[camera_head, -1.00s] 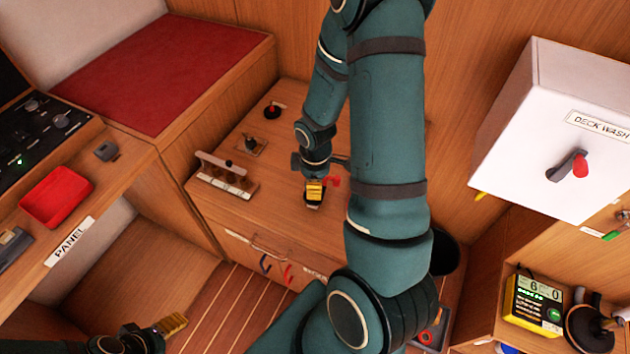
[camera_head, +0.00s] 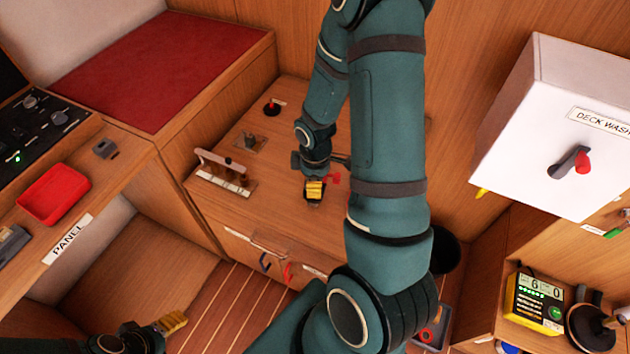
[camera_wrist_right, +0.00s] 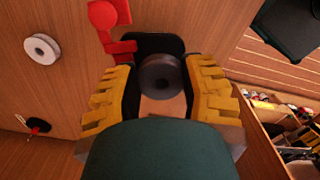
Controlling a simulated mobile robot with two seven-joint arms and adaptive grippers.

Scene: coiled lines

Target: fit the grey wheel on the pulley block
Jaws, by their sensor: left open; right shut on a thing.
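My right gripper (camera_wrist_right: 160,92) is shut on the grey wheel (camera_wrist_right: 160,76), a dark ring with a centre hole, held between its yellow fingers in the right wrist view. Just behind the wheel is a black plate with a red arm (camera_wrist_right: 110,20), which looks like the pulley block (camera_wrist_right: 150,43). I cannot tell whether the wheel touches it. In the head view the right gripper (camera_head: 314,190) is low over the wooden cabinet top, beside the red arm (camera_head: 332,178); the wheel is mostly hidden there. My left gripper (camera_head: 172,324) is open and empty at the lower left.
A white wheel (camera_wrist_right: 42,48) lies on the wood. A small red-handled fitting (camera_head: 271,107), a post on a plate (camera_head: 250,142) and a rack of pegs (camera_head: 226,173) stand on the cabinet top. A red tray (camera_head: 54,194) is left; a white box (camera_head: 555,130) is right.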

